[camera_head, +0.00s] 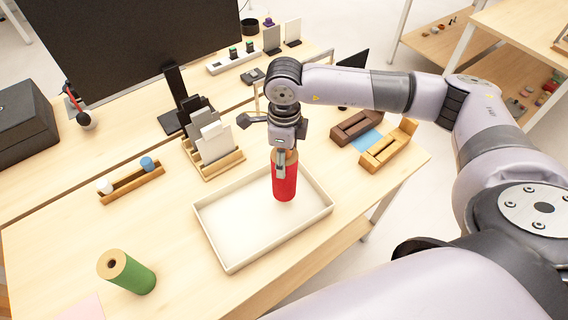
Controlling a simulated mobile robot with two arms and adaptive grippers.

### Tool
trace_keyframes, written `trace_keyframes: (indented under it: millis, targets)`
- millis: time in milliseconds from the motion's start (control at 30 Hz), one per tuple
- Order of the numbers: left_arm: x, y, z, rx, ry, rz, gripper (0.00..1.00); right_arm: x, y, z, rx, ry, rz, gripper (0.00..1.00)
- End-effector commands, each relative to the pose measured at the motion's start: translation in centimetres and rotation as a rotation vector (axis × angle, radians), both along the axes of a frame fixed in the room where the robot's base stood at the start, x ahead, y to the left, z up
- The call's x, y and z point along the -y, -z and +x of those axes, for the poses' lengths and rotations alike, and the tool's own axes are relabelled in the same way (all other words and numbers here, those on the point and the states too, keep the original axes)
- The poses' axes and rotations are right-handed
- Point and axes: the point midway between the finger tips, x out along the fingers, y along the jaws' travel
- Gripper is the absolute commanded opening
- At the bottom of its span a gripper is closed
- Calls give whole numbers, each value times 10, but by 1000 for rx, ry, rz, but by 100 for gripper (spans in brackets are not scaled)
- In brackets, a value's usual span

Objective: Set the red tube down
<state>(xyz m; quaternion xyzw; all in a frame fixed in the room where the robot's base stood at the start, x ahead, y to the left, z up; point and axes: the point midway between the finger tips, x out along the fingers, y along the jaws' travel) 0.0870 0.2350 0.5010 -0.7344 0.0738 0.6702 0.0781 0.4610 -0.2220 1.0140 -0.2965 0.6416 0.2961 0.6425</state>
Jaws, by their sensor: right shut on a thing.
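The red tube (285,186) is upright in my right gripper (284,162), which is shut on its upper part. The tube shows over the right part of a shallow cream tray (228,260) on the table. I cannot tell whether its lower end touches the tray floor or hangs just above it. Part of the tube's top is hidden by the gripper. My left gripper is not in view.
A wooden holder with cards (215,143) is behind the tray. Wooden blocks (388,148) lie to the right, and a small rack (132,184) to the left. A dark monitor (135,40) stands at the back.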

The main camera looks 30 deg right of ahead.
Motion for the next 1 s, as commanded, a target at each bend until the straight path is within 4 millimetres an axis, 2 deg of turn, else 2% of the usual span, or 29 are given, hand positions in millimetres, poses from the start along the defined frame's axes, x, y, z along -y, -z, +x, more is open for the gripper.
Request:
trace_keyframes:
  millis: [133, 300, 400, 767, 800, 1000]
  targets:
    - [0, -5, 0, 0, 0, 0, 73, 0, 11, 0, -1, 1, 1, 0]
    - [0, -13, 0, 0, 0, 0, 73, 0, 36, 0, -1, -1, 0, 0]
    - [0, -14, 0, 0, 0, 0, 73, 0, 44, 0, 1, 0, 0, 0]
    - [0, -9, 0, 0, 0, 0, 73, 0, 50, 1, 3, -1, 0, 0]
    - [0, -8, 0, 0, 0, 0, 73, 0, 50, 0, 1, -1, 0, 54]
    - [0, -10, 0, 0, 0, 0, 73, 0, 49, 0, 1, -1, -1, 67]
